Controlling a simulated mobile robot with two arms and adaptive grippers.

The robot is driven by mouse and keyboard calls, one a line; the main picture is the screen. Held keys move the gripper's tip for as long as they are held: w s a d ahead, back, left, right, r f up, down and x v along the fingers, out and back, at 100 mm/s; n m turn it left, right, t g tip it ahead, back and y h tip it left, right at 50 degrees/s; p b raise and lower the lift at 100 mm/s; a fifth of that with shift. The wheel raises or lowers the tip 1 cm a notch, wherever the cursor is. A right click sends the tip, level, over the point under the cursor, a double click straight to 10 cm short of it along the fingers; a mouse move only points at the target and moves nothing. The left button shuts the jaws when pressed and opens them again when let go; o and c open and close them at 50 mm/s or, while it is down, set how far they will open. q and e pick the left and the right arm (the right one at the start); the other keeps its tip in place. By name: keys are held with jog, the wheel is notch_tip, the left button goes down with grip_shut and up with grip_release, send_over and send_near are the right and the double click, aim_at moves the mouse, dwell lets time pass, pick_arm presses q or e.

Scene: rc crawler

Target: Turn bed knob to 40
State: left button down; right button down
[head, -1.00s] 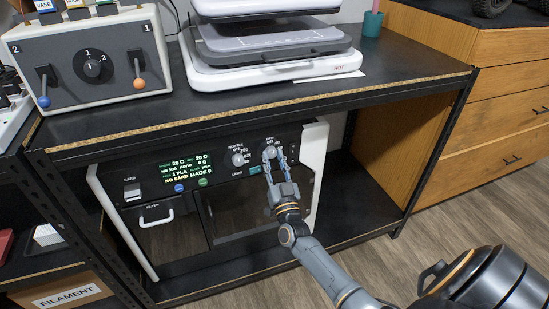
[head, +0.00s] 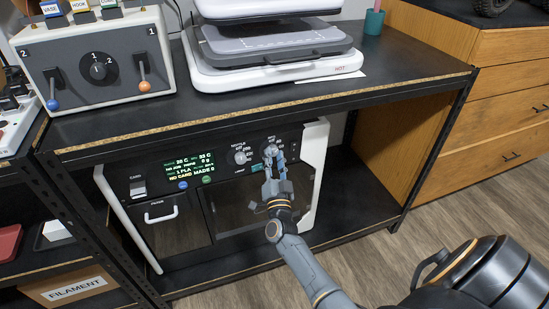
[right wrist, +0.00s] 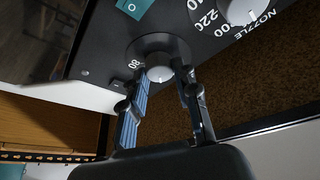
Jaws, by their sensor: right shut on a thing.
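The bed knob (head: 270,150) is on the front panel of the dark machine on the lower shelf, partly hidden by my right gripper (head: 274,158) in the head view. In the right wrist view the knob (right wrist: 160,73) is pale and round on a dark dial, with a white pointer line. The right gripper's two fingers (right wrist: 161,85) are shut on its sides. An 80 mark shows beside the dial; the other dial numbers are hidden or too small to read. My left gripper is not in view.
The nozzle knob (head: 240,157) sits just left of the bed knob in the head view, and it also shows in the right wrist view (right wrist: 243,10). A green-lit display (head: 191,167) is farther left. The shelf top (head: 270,98) overhangs the panel.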

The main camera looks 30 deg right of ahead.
jog(key=c, duration=1)
grip_release()
jog(key=v, duration=1.2)
jog(key=shift+a+f, duration=0.1)
